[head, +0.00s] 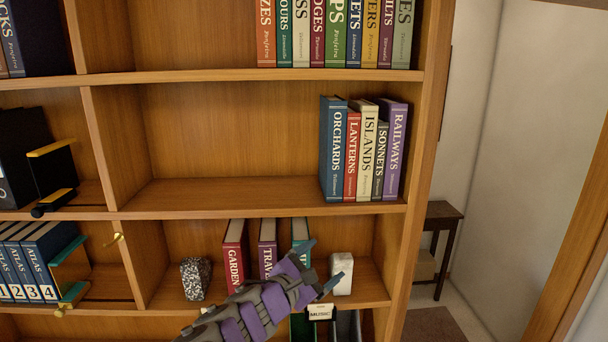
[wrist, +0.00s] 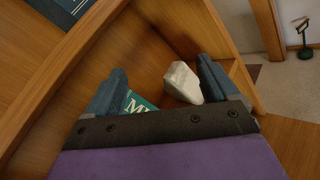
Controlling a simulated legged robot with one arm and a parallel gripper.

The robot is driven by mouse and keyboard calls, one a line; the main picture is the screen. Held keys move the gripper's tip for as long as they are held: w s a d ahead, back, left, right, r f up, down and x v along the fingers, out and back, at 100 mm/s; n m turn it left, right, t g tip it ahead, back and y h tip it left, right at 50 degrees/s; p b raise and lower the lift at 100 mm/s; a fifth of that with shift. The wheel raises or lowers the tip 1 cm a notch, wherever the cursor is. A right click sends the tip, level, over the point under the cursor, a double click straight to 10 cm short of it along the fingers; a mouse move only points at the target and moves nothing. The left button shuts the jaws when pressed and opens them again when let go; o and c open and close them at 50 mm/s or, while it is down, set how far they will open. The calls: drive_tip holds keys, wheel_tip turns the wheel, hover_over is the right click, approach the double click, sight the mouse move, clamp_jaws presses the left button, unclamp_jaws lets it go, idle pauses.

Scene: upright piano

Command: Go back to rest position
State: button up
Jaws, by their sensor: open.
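My gripper (head: 322,266) reaches up from the bottom of the head view, in front of the lower shelf. Its two blue-grey fingers are spread apart, with nothing held between them. In the wrist view the open fingers (wrist: 162,72) frame a white stone block (wrist: 183,83) that stands beyond them on the shelf. In the head view this block (head: 342,272) is just right of the fingertips. A teal book (head: 301,231) stands behind the gripper, partly hidden by it; its cover edge also shows in the wrist view (wrist: 141,104).
The wooden bookcase (head: 240,76) fills most of the head view. A red book (head: 235,250), a purple book (head: 267,245) and a speckled block (head: 194,279) share the lower shelf. Several books (head: 335,150) stand above right. A dark side table (head: 442,212) stands right, past the bookcase.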

drive_tip(key=s+d+f+m+g+b, duration=0.25)
drive_tip(key=s+d+m+g, duration=0.45)
drive_tip(key=d, duration=0.4)
drive_tip(key=s+d+f+m+g+b, duration=0.1)
drive_tip(key=s+d+f+m+g, duration=0.4)
drive_tip(key=s+d, duration=0.6)
drive_tip(key=s+f+m+g+y+b, duration=0.15)
drive_tip(key=s+f+m+y, duration=0.4)
drive_tip(key=s, duration=0.65)
drive_tip(key=s+a+f+m+g+y+b, duration=0.1)
drive_tip(key=s+a+f+m+y, duration=0.3)
drive_tip(key=s+a, duration=0.7)
drive_tip(key=shift+f+g+y, duration=0.35)
drive_tip(key=shift+f+y, duration=0.45)
drive_tip(key=shift+y, duration=0.15)
